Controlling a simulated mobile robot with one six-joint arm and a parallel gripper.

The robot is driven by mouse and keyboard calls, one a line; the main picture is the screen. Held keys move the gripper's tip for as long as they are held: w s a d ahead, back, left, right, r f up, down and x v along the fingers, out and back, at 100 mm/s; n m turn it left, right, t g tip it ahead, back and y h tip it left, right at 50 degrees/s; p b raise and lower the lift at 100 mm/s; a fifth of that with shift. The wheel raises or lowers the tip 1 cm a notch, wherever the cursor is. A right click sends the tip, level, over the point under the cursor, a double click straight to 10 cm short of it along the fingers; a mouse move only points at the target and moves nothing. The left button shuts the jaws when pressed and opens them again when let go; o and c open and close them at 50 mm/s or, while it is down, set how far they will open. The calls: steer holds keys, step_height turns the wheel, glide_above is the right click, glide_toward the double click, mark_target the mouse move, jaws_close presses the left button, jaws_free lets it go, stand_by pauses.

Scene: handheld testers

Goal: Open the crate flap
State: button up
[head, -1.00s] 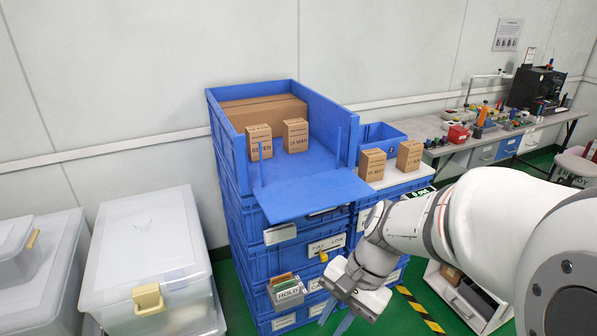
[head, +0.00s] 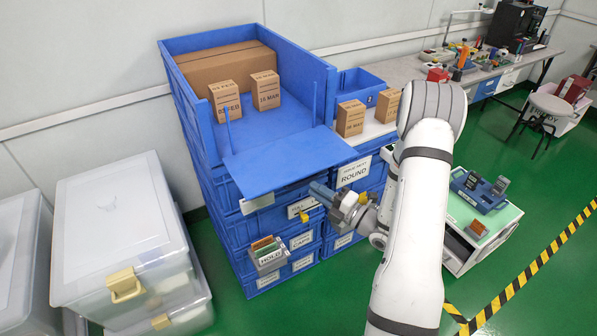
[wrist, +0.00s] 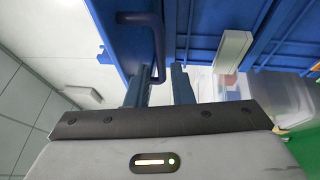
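The top blue crate (head: 186,112) stands on a stack of blue crates. Its front flap (head: 280,160) is folded down and sticks out roughly level, with two thin blue posts beside it. My gripper (head: 318,190) is at the flap's front right edge, just below it. In the wrist view the gripper's two blue fingers (wrist: 160,86) stand apart. A dark looped handle (wrist: 140,18) on a blue panel reaches down between or just beyond the fingertips. I cannot tell whether they touch it.
Cartons (head: 225,101) stand inside the crate. More cartons (head: 351,118) stand on a neighbouring stack at right. Clear lidded bins (head: 125,225) stand at left.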

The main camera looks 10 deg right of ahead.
mark_target(297, 178)
steer(key=x, duration=0.7)
steer(key=shift+w+a+p, duration=0.1)
steer(key=shift+w+p, duration=0.2)
steer(key=shift+p, duration=0.05)
jaws_close()
